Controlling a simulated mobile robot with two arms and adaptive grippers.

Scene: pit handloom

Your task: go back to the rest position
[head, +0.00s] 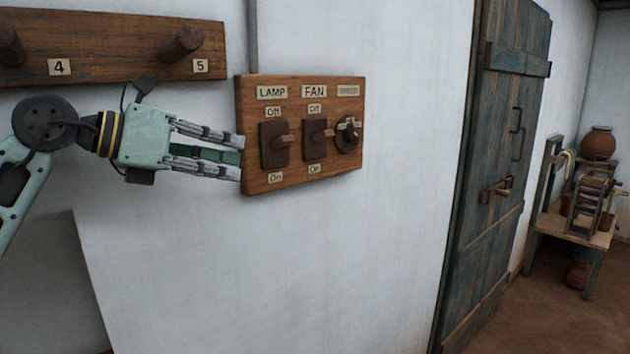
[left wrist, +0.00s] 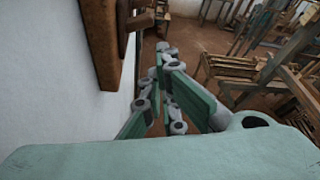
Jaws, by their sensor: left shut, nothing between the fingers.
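My left gripper (head: 240,158) comes in from the left in the head view, with its fingertips at the left edge of the wooden switch board (head: 305,181). I cannot tell whether they touch it. The fingers are shut with nothing between them. In the left wrist view the gripper (left wrist: 165,62) points along the white wall. The board carries a lamp switch (head: 274,144), a fan switch (head: 315,139) and a round speed knob (head: 348,134). Part of the board also shows at the top left of the left wrist view (left wrist: 103,40). My right gripper is not in view.
A peg rail (head: 120,45) with pegs 4 and 5 is above my left arm. A dark wooden door (head: 495,170) stands right of the board. A table (head: 575,232) with a clay pot (head: 598,143) is at the far right. Wooden frames (left wrist: 240,72) show in the left wrist view.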

